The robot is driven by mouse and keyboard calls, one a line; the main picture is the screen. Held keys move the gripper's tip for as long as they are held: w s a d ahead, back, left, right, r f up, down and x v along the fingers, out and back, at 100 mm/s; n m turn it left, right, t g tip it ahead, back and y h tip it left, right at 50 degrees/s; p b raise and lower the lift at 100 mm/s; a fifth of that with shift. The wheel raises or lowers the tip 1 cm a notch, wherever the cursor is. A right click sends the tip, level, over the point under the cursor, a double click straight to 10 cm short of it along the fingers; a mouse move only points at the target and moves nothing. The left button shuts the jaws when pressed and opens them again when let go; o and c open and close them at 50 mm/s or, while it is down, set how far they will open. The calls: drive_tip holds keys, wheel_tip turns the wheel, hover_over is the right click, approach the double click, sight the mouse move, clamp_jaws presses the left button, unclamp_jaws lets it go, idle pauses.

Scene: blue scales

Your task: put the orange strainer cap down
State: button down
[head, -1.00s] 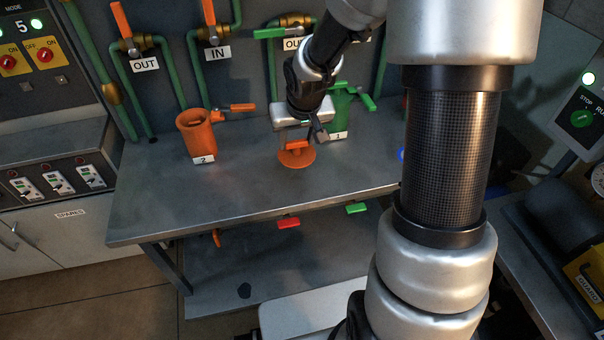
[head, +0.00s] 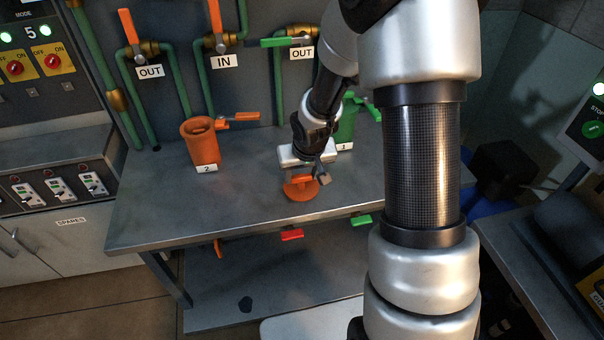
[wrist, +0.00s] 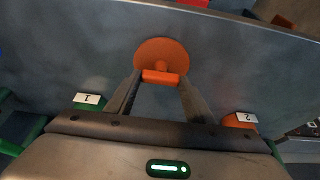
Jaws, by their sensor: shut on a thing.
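The orange strainer cap (head: 301,191), a round disc with a bar handle, is at the grey bench top, near its front edge. My gripper (head: 303,176) is above it, with its fingers mostly hidden in the head view. In the wrist view the fingers (wrist: 159,79) are closed on the two ends of the cap's handle, and the cap's disc (wrist: 160,52) lies flat beyond them. I cannot tell whether the disc touches the bench.
The open orange strainer body marked 2 (head: 202,148) stands at the left back of the bench (head: 240,205). The green strainer 1 (head: 347,127) is behind my gripper. Pipes with valve handles line the wall. Bench space left of the cap is clear.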

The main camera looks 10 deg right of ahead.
drive_tip(key=c, duration=0.8)
unclamp_jaws()
drive_tip(key=shift+f, duration=0.1)
drive_tip(key=shift+c, duration=0.2)
